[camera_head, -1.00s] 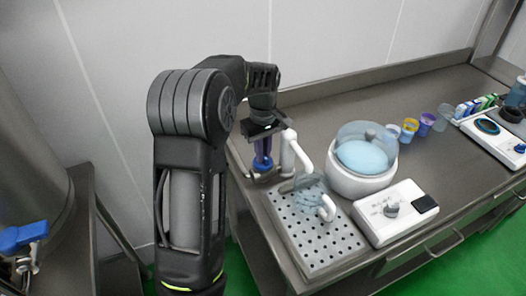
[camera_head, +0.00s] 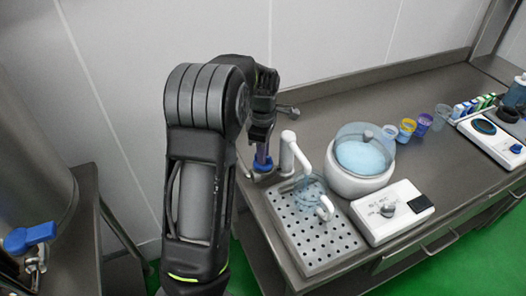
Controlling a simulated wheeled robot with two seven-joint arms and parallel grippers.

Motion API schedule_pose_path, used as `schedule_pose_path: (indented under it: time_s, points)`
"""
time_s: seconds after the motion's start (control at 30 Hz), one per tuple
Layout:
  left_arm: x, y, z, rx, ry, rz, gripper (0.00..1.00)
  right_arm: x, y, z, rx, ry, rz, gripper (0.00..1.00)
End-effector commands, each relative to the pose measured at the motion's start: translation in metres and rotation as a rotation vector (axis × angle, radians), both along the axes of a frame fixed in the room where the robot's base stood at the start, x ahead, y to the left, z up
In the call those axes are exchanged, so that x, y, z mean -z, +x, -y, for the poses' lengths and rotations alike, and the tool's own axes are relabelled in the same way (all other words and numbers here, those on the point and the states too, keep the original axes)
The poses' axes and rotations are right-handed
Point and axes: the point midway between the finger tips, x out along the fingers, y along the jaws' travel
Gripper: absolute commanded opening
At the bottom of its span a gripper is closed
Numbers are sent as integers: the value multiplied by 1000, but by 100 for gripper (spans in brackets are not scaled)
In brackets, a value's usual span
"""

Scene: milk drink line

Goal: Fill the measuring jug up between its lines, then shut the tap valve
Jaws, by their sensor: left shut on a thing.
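My left gripper (camera_head: 263,148) is at the back left corner of the counter, beside the base of the white tap (camera_head: 290,155). It is shut on the blue tap valve (camera_head: 263,164), which is partly hidden by the fingers and wrist. The white tap pipe bends forward and down to a spout (camera_head: 325,208). The clear measuring jug (camera_head: 308,187) stands on the perforated drip tray (camera_head: 330,245) by the spout. Its lines and liquid level are too small to tell. My right gripper is not in view.
A white round tub (camera_head: 355,183) with a clear lid and pale blue contents stands right of the tap. Several coloured cups (camera_head: 406,130) stand further right. Another blue-handled valve (camera_head: 30,236) is at far left.

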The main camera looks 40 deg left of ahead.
Motion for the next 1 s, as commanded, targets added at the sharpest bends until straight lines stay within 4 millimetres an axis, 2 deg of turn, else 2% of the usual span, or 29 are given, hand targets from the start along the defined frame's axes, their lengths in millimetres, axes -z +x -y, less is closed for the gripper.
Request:
schedule_pose_path:
  time_s: [0.47,0.5,0.77,1.0]
  points:
    - [0,0,0,-26,0,1,0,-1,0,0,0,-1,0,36]
    - [0,0,0,-26,0,1,13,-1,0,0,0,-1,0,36]
    - [0,0,0,-25,0,1,34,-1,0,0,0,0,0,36]
    - [0,0,0,-25,0,1,34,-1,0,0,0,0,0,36]
